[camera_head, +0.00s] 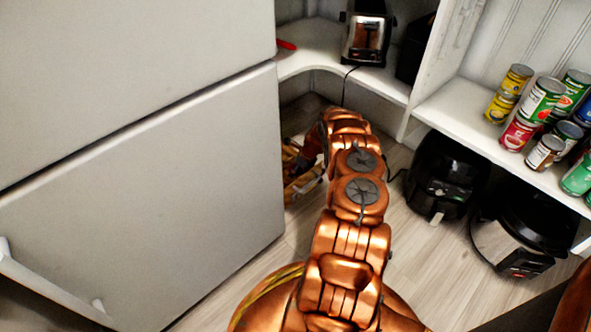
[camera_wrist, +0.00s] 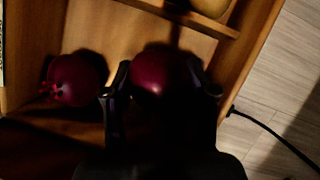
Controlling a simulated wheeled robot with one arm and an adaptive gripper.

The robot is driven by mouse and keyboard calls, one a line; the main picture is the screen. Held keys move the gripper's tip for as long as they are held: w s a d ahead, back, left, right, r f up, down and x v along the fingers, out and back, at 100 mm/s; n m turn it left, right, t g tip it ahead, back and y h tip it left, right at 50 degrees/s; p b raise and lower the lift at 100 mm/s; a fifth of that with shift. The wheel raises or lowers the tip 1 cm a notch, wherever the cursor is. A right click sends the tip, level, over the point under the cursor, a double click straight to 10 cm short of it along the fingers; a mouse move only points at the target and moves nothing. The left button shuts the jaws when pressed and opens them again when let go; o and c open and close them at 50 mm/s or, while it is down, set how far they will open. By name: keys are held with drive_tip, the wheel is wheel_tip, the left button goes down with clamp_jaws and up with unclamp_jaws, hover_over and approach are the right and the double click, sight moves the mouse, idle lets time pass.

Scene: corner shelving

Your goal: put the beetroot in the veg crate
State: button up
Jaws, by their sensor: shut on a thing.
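A dark red, round beetroot (camera_wrist: 155,70) is between the two black fingers of my gripper (camera_wrist: 164,80), which is shut on it. The veg crate (camera_wrist: 195,40) is wooden, and its floor and walls show around and below the fingers. The held beetroot is over or inside the crate; I cannot tell whether it touches the floor. A second dark red round vegetable (camera_wrist: 76,78) with a short red stem lies in the crate to the left of my gripper. In the head view the crate (camera_head: 299,188) stands on the floor, largely hidden by my arm.
A tan round item (camera_wrist: 210,5) lies beyond a crate divider. A cable (camera_wrist: 275,135) runs on the floor beside the crate. A large white cabinet (camera_head: 150,200) is at left. Black appliances (camera_head: 440,180) stand at right, under a shelf of cans (camera_head: 540,100).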

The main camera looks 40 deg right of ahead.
drive_tip(key=shift+f, duration=0.55)
drive_tip(key=o, duration=1.1)
drive_tip(key=shift+c, duration=0.2)
drive_tip(key=shift+r, duration=0.6)
drive_tip(key=p+v, duration=0.4)
drive_tip(key=v, duration=0.8)
